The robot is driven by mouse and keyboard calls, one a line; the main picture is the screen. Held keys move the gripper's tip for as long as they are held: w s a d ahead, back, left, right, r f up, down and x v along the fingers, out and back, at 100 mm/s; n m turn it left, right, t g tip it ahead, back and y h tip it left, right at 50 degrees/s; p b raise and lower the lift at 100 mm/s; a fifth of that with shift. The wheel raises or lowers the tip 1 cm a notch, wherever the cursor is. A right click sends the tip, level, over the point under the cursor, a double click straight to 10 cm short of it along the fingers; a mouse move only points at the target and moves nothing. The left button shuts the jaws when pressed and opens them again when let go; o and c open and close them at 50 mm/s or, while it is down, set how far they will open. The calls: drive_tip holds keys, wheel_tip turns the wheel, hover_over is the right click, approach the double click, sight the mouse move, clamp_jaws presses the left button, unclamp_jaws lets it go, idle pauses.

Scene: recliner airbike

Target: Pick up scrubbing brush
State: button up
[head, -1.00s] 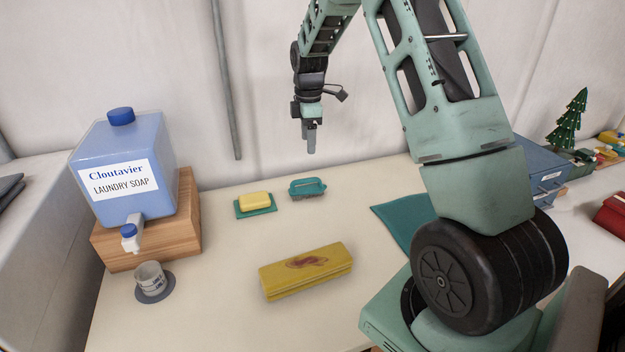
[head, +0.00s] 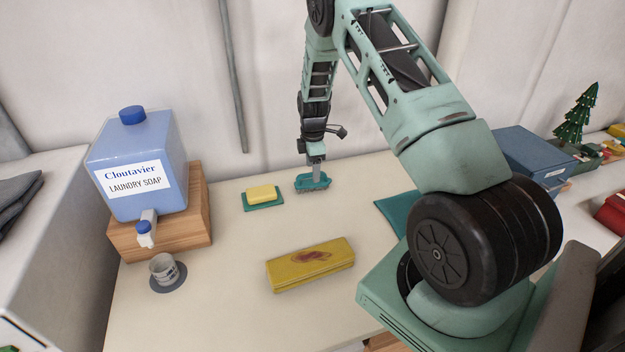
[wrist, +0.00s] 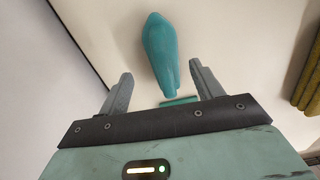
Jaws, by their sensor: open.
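The teal scrubbing brush (head: 312,183) lies on the pale table near the back wall, just right of the yellow soap. My gripper (head: 316,166) points down over the brush, and its fingertips overlap the brush's handle in the head view. In the wrist view my gripper (wrist: 160,85) has its two fingers spread wide. The teal brush (wrist: 160,50) shows between and beyond them there, with nothing held. Whether the fingers touch it cannot be told.
Yellow soap (head: 262,192) sits on a teal dish (head: 265,206) left of the brush. A long yellow box (head: 311,266) lies nearer. A blue laundry soap jug (head: 140,165) on a wooden block (head: 185,232) and a cup (head: 163,269) stand left. Bare table lies between.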

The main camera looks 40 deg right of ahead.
drive_tip(key=f, duration=0.1)
drive_tip(key=f+p, duration=0.2)
drive_tip(key=shift+s+a, duration=0.2)
drive_tip(key=shift+a, duration=0.05)
drive_tip(key=shift+f, duration=0.75)
drive_tip(key=shift+c, duration=0.4)
drive_tip(key=c, duration=1)
drive_tip(key=shift+r, duration=0.1)
wheel_tip(320, 180, up, 10)
drive_tip(key=b, duration=0.3)
drive_tip(key=shift+b, duration=0.4)
